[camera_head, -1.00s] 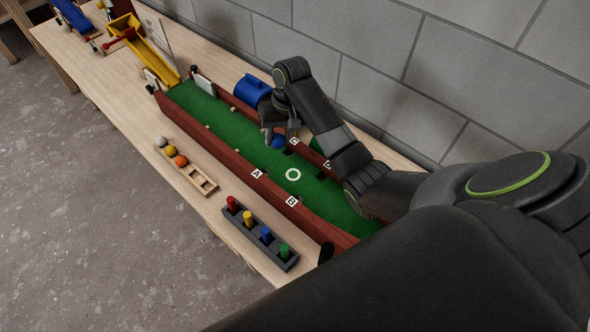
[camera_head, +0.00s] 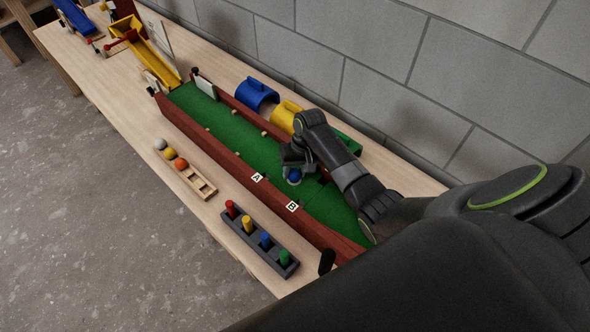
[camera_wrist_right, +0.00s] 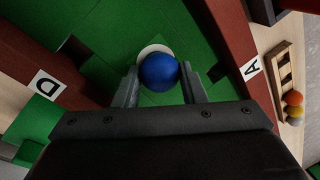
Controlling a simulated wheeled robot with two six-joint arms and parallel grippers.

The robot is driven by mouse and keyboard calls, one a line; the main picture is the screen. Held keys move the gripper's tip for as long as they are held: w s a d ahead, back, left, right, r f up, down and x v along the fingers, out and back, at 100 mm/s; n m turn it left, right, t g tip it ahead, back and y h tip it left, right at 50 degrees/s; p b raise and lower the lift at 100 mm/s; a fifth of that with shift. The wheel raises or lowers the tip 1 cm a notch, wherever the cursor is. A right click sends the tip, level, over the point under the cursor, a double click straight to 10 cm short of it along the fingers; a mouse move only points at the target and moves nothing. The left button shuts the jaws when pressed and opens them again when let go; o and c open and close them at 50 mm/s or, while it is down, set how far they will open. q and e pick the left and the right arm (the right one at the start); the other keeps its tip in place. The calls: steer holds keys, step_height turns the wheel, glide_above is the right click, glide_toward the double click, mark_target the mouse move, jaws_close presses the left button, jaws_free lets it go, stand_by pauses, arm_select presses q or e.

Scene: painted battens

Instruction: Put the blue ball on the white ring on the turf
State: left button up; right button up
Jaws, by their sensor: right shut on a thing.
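The blue ball (camera_head: 295,176) is held between the fingers of my right gripper (camera_head: 292,170), low over the green turf (camera_head: 230,130). In the right wrist view the ball (camera_wrist_right: 158,71) sits between the two fingers of the gripper (camera_wrist_right: 160,84). The white ring (camera_wrist_right: 151,49) shows behind the ball there, with most of it hidden by the ball. I cannot tell whether the ball touches the ring. My left gripper is not in view.
Red-brown battens edge the turf; the near one (camera_head: 225,156) carries the A and B labels. Blue (camera_head: 256,94) and yellow (camera_head: 284,117) arches stand behind. A wooden rack (camera_head: 203,187) with balls and a grey peg block (camera_head: 258,238) lie in front.

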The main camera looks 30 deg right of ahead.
steer(key=shift+f, duration=0.1)
steer(key=o, duration=1)
steer(key=r, duration=0.4)
steer(key=d+r, duration=0.1)
steer(key=r, duration=0.3)
steer(key=d+r, duration=0.1)
steer(key=r, duration=0.3)
steer(key=shift+s+d, duration=0.15)
steer(key=shift+s, duration=0.15)
